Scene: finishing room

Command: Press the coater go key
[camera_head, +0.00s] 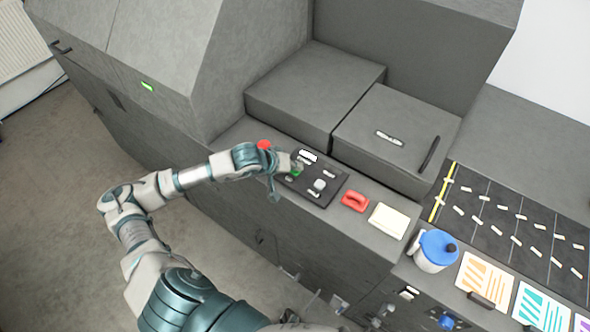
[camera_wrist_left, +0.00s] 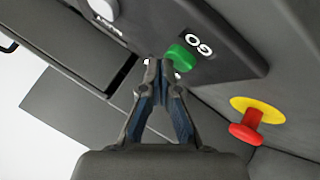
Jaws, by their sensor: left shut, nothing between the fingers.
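The coater's control panel (camera_head: 325,190) is a dark plate on the grey machine. Its green go key (camera_wrist_left: 183,57) sits beside a white "GO" label (camera_wrist_left: 199,45) in the left wrist view. In the head view the green key (camera_head: 295,173) shows only partly, beside my gripper. My left gripper (camera_wrist_left: 160,66) is shut and empty, with its fingertips right at the green key. It also shows over the panel in the head view (camera_head: 298,166). I cannot tell whether the tips touch the key. My right gripper is not in view.
A red mushroom button on a yellow base (camera_wrist_left: 246,128) stands close to the gripper. A white knob (camera_head: 319,185) is on the same panel. A red handled object (camera_head: 355,202), a cream block (camera_head: 389,220) and a blue-lidded pot (camera_head: 436,250) stand to the right.

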